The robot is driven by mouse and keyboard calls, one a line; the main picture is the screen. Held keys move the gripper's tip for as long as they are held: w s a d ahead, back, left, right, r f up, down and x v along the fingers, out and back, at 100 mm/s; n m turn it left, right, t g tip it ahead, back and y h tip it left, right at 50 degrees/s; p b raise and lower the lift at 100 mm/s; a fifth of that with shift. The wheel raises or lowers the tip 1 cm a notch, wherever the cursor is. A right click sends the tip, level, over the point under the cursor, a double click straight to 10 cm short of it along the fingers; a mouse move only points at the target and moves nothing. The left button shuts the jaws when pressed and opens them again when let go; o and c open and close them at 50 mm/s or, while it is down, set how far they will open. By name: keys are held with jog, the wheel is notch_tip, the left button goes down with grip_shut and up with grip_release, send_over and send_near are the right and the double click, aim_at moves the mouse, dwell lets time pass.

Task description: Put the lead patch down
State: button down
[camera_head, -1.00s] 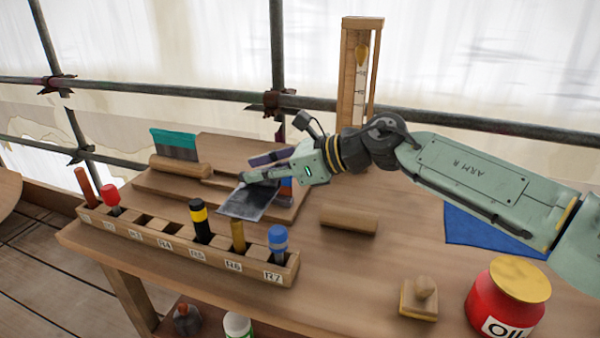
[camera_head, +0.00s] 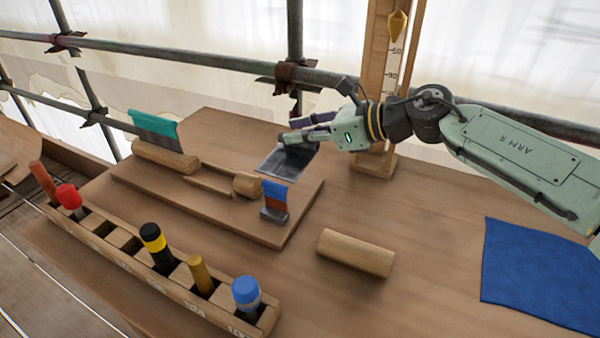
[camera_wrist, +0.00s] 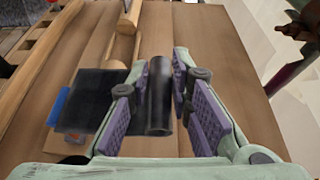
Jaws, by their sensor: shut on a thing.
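The lead patch is a dark grey sheet (camera_head: 284,162) with a rolled edge. In the wrist view, the rolled edge (camera_wrist: 160,95) stands between my purple-padded fingers and the flat sheet (camera_wrist: 85,100) spreads to the left. My gripper (camera_head: 303,135) is shut on the patch and holds it over the back right of the raised wooden board (camera_head: 265,222). I cannot tell how high the patch is above the surface.
A wooden roller (camera_head: 355,253) and a blue cloth (camera_head: 540,270) lie right. A tool rack (camera_head: 215,312) is in front; a plumb-bob frame (camera_head: 376,70) stands behind.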

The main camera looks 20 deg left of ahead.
aim_at(301, 181)
jog(key=shift+f+p, duration=0.7)
jog(key=shift+f, duration=3.3)
jog(key=shift+f, duration=0.1)
jog(key=c, duration=1.5)
grip_release()
jog(key=shift+o, duration=0.2)
jog(key=shift+r, duration=0.2)
jog(key=v, duration=1.2)
